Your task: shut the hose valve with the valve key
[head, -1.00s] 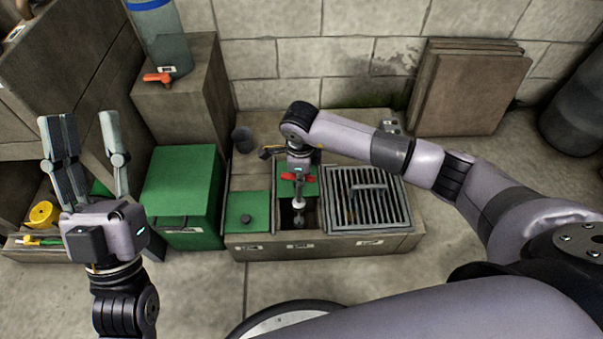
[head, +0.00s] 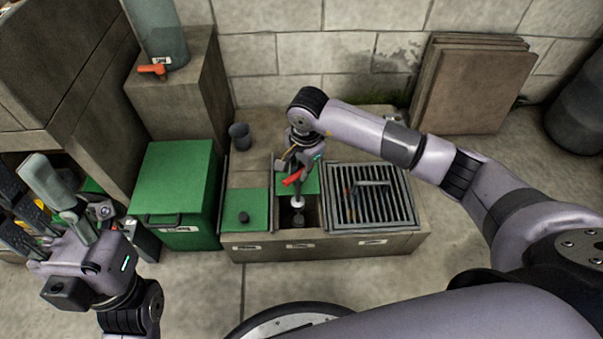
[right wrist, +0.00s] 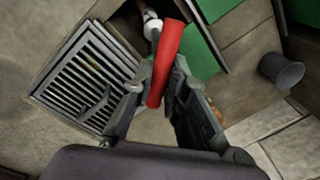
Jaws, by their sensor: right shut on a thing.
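The valve key shows as a red crossbar (head: 293,178) on a shaft with a white part near its lower end (head: 298,201). The shaft goes down into the open middle pit (head: 312,216). My right gripper (head: 297,167) is above the pit and shut on the key. In the right wrist view the red bar (right wrist: 166,62) lies between the fingers (right wrist: 158,85), with the white part beyond it. The hose valve itself is hidden or too small to make out. My left gripper (head: 30,195) is open and empty at the far left.
A metal grate (head: 368,196) covers the pit's right section; a green lid (head: 244,208) with a black knob covers the left. A green box (head: 180,185) stands to the left, and a dark cup (head: 240,136) behind. Slabs (head: 470,85) lean on the wall.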

